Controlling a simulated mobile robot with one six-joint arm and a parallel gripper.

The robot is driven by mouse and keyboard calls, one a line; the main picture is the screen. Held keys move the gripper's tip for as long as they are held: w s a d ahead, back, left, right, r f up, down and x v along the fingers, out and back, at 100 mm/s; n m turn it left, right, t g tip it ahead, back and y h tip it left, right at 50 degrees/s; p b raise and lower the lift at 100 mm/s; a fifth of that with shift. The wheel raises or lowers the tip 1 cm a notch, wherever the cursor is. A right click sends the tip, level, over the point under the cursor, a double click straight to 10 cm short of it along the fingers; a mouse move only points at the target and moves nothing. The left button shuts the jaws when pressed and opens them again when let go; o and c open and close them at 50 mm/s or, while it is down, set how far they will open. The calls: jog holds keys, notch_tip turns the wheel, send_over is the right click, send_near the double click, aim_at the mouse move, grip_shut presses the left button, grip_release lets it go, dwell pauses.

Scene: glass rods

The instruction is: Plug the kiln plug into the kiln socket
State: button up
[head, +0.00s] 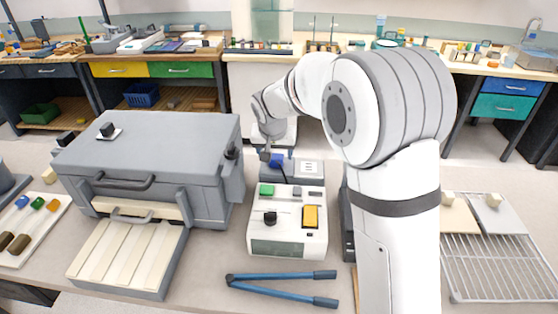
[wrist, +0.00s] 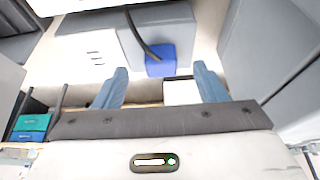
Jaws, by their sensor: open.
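The blue plug (head: 277,160) sits at the left part of a low grey box behind the white control unit, with a dark cable running from it. In the wrist view the blue plug (wrist: 160,62) is ahead of my fingertips, not between them. My gripper (wrist: 161,88) is open and empty, its two blue fingers spread. In the head view my gripper (head: 268,152) is just beside the plug, partly hidden by its own wrist. A light panel with small dark marks (head: 309,168) on the grey box may be the kiln socket; its openings are too small to tell.
The grey kiln (head: 155,165) stands left, with a slatted tray in front. The white control unit (head: 288,232) has a black knob and yellow switch. Blue tongs (head: 282,288) lie at the bench front. A wire rack (head: 495,262) is at right. Bare bench lies around the tongs.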

aim_at(276, 157)
jog(key=shift+f, duration=0.15)
jog(key=shift+w, duration=0.1)
jog(key=w+f, duration=0.1)
jog(key=w+f+p, duration=0.1)
jog(key=f, duration=0.1)
jog(key=shift+w+f, duration=0.25)
jog(key=shift+w, duration=0.1)
jog(key=shift+w+f+p, duration=0.15)
jog(key=shift+f+p, duration=0.15)
jog(key=shift+f, duration=0.2)
jog(key=shift+c, duration=0.2)
jog(key=c, duration=1)
jog(key=shift+o, duration=0.2)
notch_tip(276, 157, up, 10)
jog(key=shift+r+b, duration=0.1)
jog(key=shift+b, duration=0.55)
